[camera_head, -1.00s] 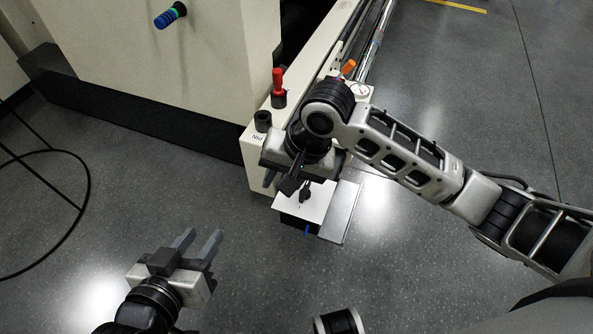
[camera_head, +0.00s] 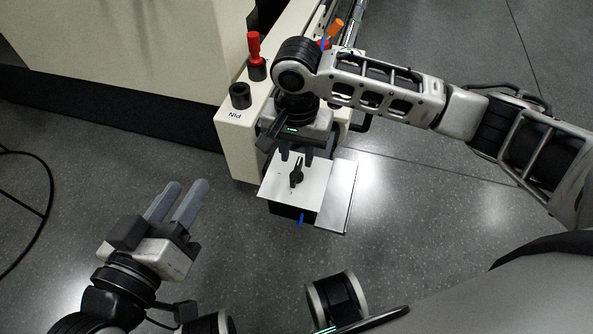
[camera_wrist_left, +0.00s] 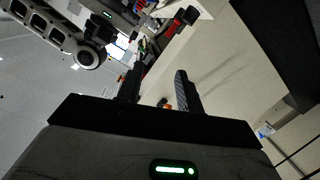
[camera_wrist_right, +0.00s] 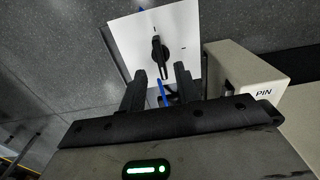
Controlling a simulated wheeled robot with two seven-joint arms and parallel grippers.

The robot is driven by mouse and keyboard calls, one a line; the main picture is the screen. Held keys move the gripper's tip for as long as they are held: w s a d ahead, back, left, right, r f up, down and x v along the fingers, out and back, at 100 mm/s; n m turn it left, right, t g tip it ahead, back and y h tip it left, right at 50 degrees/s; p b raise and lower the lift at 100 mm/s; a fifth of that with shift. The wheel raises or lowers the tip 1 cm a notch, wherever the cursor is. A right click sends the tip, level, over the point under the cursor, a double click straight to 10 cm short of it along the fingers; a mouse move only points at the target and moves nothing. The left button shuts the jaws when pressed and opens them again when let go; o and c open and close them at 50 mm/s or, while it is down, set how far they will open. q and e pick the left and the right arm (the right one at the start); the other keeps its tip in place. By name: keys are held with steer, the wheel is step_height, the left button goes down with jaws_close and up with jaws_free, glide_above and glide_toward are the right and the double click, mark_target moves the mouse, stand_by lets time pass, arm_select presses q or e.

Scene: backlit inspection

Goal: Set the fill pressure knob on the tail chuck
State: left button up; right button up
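The fill pressure knob (camera_head: 296,173) is a black pointer knob on a white square plate (camera_head: 281,190) at the end of the cream machine. In the right wrist view the knob (camera_wrist_right: 159,55) stands on the plate (camera_wrist_right: 181,17), just beyond my fingertips. My right gripper (camera_head: 297,156) is over the plate's far edge, short of the knob; in its wrist view its fingers (camera_wrist_right: 158,82) are apart with nothing between them. My left gripper (camera_head: 180,197) is open and empty above the floor at left; its fingers (camera_wrist_left: 157,80) are apart in its own view.
The cream machine end marked PIN (camera_head: 235,135) carries a black knob (camera_head: 240,95) and a red-handled knob (camera_head: 255,55). An orange handle (camera_head: 334,29) is behind my right arm. A grey shelf (camera_head: 339,195) juts beside the plate. The floor between the grippers is clear.

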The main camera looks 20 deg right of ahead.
mark_target(297, 168)
step_height(297, 168, down, 4)
steer(key=shift+b, duration=0.65)
arm_select(q)
steer(key=shift+d+r+n+t+h, duration=0.25)
steer(key=shift+r+n+t+h, duration=0.05)
steer(key=shift+r+n+h, duration=0.1)
arm_select(e)
steer(key=shift+f, duration=0.25)
steer(key=shift+c, duration=0.3)
jaws_close()
arm_select(q)
steer(key=shift+r, duration=0.1)
arm_select(e)
steer(key=shift+r, duration=0.1)
